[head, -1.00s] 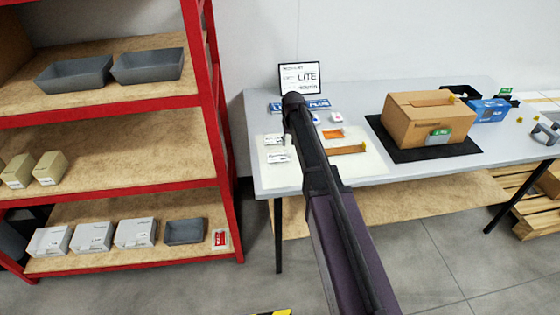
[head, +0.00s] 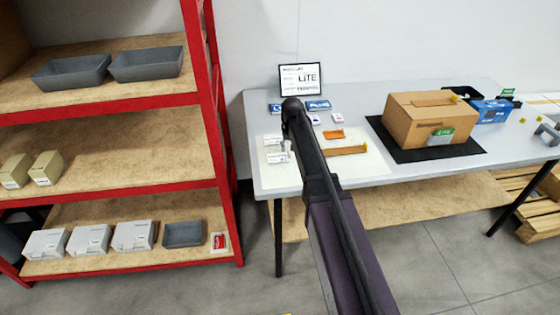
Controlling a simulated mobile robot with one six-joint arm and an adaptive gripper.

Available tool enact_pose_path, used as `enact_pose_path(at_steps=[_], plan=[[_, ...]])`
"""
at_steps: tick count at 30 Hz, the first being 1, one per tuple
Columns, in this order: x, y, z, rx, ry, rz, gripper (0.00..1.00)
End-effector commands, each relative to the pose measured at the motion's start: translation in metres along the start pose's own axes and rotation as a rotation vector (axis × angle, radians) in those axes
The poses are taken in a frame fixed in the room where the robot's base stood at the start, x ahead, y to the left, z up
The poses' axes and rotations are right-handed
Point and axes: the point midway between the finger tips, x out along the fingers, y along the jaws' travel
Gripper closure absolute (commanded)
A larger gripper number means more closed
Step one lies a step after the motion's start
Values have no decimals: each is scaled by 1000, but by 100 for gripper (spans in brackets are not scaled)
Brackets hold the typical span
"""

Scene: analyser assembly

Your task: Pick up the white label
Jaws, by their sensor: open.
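Two small white pieces with dark print lie on the cream mat (head: 365,165) at the left of the table. The nearer white label (head: 276,158) is near the mat's left edge, and the farther white label (head: 271,141) lies just behind it. Which one the task means I cannot tell. My gripper (head: 287,149) shows only as a small light part left of my dark arm, close beside the right ends of both pieces. It is open, with nothing seen in it. My arm hides part of the mat.
An orange piece (head: 333,134) and a brown strip (head: 346,150) lie on the mat right of my arm. A framed LITE sign (head: 300,79) stands behind. A cardboard box (head: 430,117) sits on a black mat (head: 408,154). A red-framed shelf (head: 222,130) stands left.

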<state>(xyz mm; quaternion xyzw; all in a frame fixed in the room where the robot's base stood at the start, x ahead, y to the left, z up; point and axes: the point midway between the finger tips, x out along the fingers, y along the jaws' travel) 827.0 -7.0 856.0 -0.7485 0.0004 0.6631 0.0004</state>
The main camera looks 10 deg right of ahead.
Motion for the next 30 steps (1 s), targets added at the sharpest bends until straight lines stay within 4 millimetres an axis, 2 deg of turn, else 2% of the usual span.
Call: enact_pose_path(at_steps=[3, 10, 30], plan=[[14, -1, 1, 0, 0, 0, 49], [26, -1, 1, 0, 0, 0, 49], [28, -1, 1, 0, 0, 0, 49]])
